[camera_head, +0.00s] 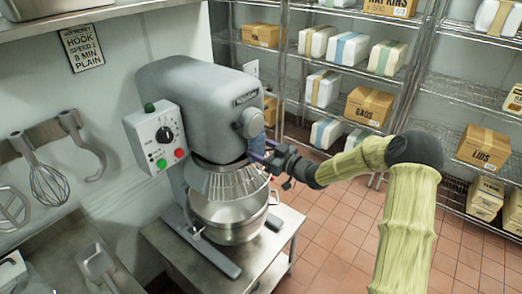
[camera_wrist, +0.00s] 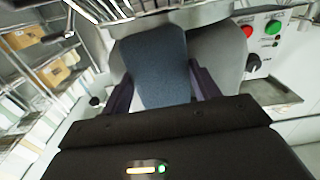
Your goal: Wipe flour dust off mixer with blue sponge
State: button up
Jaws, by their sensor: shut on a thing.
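The grey stand mixer (camera_head: 195,90) stands on a metal table, with its wire bowl guard (camera_head: 232,182) and steel bowl (camera_head: 230,215) below the head. My gripper (camera_head: 268,157) is at the right side of the mixer head, just above the guard. In the wrist view my gripper (camera_wrist: 160,85) is shut on the blue sponge (camera_wrist: 153,60), one dark finger on each side. The sponge lies over the grey mixer body (camera_wrist: 217,50) in that view; I cannot tell whether it touches. I cannot make out flour dust on the mixer.
The control box (camera_head: 155,137) with knob and buttons is on the mixer's left side. The mixer table (camera_head: 270,250) has little free room. Wire shelves with boxes (camera_head: 368,105) stand behind. A whisk (camera_head: 48,183) and hooks hang on the left wall. Tiled floor (camera_head: 335,215) is clear at right.

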jog(key=shift+w+d, duration=0.7)
jog(key=shift+w, duration=0.1)
jog(key=shift+s+a+f, duration=0.1)
jog(key=shift+s+a, duration=0.7)
jog(key=shift+s+a+b, duration=0.1)
jog(key=shift+b, duration=0.2)
jog(key=shift+s+a+b, duration=0.45)
jog(key=shift+s+a, duration=0.1)
jog(key=shift+s, duration=0.3)
jog(key=shift+c, duration=0.2)
